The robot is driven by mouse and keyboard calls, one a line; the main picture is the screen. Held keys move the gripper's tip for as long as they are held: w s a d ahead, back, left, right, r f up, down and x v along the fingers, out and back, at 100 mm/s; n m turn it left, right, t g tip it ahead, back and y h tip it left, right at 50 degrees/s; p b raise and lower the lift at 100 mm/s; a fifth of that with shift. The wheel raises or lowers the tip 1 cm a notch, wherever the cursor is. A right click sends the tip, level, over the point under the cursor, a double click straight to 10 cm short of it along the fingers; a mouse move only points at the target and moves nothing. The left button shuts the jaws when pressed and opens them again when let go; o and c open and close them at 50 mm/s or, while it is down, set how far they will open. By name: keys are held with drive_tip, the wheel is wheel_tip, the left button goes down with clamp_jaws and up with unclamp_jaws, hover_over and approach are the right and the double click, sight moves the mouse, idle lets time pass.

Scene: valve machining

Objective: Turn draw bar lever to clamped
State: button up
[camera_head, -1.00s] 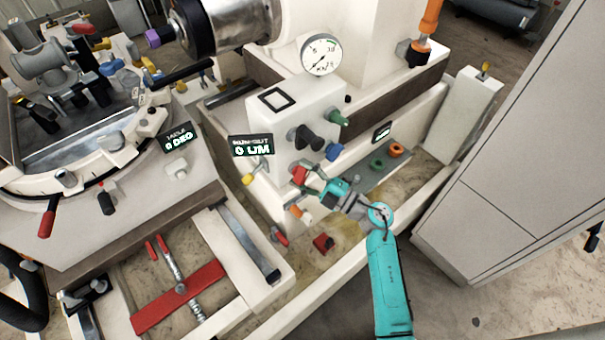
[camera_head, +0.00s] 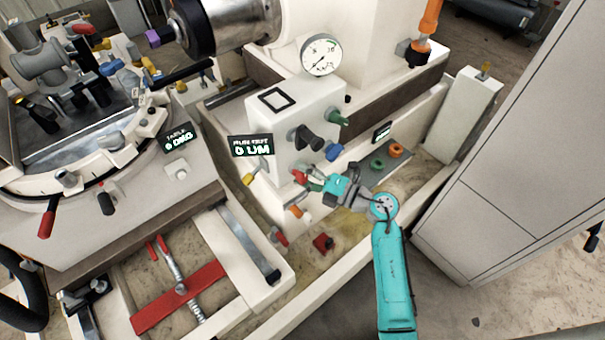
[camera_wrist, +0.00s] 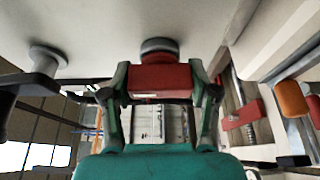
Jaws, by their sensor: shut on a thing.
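A red lever handle (camera_head: 299,177) sits low on the front of the white machine housing (camera_head: 325,108). My gripper (camera_head: 308,178) is at this handle and partly hides it. In the wrist view the red handle (camera_wrist: 160,82) lies between both fingers of my gripper (camera_wrist: 162,80), which are shut on it. Its round grey hub (camera_wrist: 158,46) meets the white housing face just beyond. No label naming it the draw bar lever is readable.
Close by on the housing are a black lever (camera_head: 309,139), a green knob (camera_head: 338,118) and a blue knob (camera_head: 334,152). An orange handle (camera_head: 298,211) is just below. A white trough wall (camera_head: 345,250) runs beneath my arm; a grey cabinet (camera_head: 510,170) stands right.

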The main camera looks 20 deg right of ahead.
drive_tip(key=o, duration=1.2)
drive_tip(key=shift+a, duration=0.1)
drive_tip(key=shift+c, duration=0.2)
drive_tip(key=v, duration=1.2)
